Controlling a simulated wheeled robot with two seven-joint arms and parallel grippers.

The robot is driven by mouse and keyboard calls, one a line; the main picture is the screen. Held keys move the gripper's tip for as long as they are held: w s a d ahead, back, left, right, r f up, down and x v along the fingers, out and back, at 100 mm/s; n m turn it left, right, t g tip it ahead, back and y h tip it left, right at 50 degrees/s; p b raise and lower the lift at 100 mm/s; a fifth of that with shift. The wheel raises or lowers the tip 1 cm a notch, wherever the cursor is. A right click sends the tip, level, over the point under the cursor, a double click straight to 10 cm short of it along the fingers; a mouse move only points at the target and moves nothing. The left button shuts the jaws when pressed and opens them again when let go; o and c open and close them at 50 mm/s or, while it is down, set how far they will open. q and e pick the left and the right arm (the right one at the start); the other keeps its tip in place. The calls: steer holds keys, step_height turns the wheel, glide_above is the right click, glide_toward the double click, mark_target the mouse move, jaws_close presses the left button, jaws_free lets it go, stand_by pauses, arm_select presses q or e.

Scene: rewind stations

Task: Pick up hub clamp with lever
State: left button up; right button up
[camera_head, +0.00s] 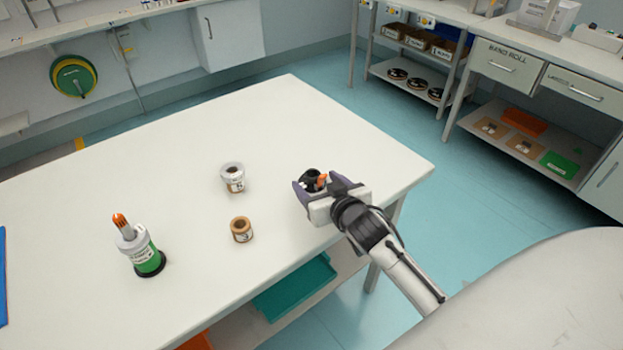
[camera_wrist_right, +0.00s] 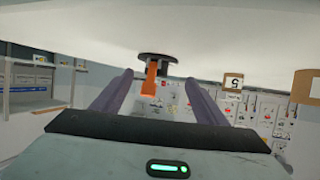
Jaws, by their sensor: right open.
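The hub clamp (camera_head: 313,175) is a small black round piece with an orange lever, standing on the white table (camera_head: 290,110) near its right side. In the right wrist view the hub clamp (camera_wrist_right: 158,60) shows as a black flanged disc against the table surface, its orange lever (camera_wrist_right: 150,80) pointing towards the gripper. My right gripper (camera_head: 318,187) is open, with its purple fingers on either side of the clamp. In the wrist view a gap shows between each finger and the clamp. My left gripper is not in view.
A white labelled roll (camera_head: 233,178) and a brown cardboard core (camera_head: 241,230) stand left of the gripper. A green and white cylinder with an orange top (camera_head: 140,248) stands further left. A teal bin (camera_head: 295,285) sits below the table. The far tabletop is clear.

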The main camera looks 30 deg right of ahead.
mark_target(315, 179)
steer(key=x, duration=0.5)
steer(key=shift+d, duration=0.35)
steer(key=shift+s+f, duration=0.1)
steer(key=c, duration=1.6)
